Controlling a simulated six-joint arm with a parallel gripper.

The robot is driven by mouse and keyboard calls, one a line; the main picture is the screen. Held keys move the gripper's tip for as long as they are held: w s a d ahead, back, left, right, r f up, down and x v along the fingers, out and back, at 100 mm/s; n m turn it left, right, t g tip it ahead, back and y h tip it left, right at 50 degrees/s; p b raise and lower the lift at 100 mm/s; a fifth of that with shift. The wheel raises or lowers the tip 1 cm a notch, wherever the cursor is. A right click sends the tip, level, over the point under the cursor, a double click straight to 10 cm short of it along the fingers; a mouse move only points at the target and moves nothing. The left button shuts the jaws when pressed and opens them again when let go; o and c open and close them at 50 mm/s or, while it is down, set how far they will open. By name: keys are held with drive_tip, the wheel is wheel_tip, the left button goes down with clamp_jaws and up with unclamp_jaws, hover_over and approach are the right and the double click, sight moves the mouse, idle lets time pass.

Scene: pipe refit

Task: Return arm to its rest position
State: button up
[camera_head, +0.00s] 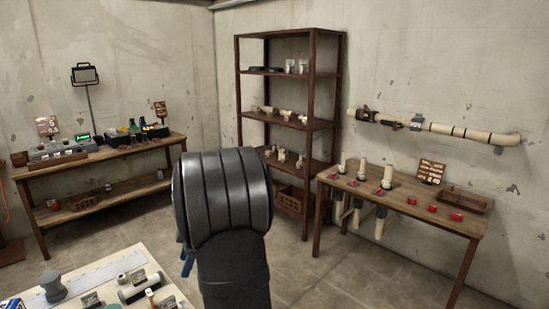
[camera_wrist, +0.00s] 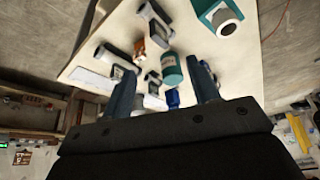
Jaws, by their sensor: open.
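My gripper (camera_wrist: 163,84) shows in the wrist view with its two dark blue fingers spread apart. Nothing is held between them. Beyond the fingers is a pale table (camera_wrist: 100,30) with small items on it; the view is tilted. A teal cylinder (camera_wrist: 171,70) appears between the fingers but lies farther off, on the table. In the head view my dark arm rises in the middle and hides part of the floor and the shelf's lower left. The gripper itself cannot be made out clearly there.
The near table (camera_head: 105,268) is at the lower left with several fittings. A workbench (camera_head: 95,165) stands at the left wall. A tall shelf (camera_head: 240,95) is behind my arm. A bench (camera_head: 400,195) with pipe parts stands right, below a wall pipe (camera_head: 450,130). The floor (camera_head: 370,270) at front right is clear.

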drive_tip(key=w+a+f+m, duration=0.2)
drive_tip(key=a, duration=0.6)
drive_tip(key=w+a+f+m+t, duration=0.1)
drive_tip(key=w+a+f, duration=0.2)
drive_tip(key=a, duration=0.6)
drive_tip(key=w+a+f+m+t, duration=0.1)
drive_tip(key=w+a+f+m, duration=0.1)
drive_tip(key=a, duration=0.6)
drive_tip(key=shift+w+a+f+m, duration=0.3)
drive_tip(key=shift+w+a+f, duration=0.1)
drive_tip(key=shift+w+f, duration=0.15)
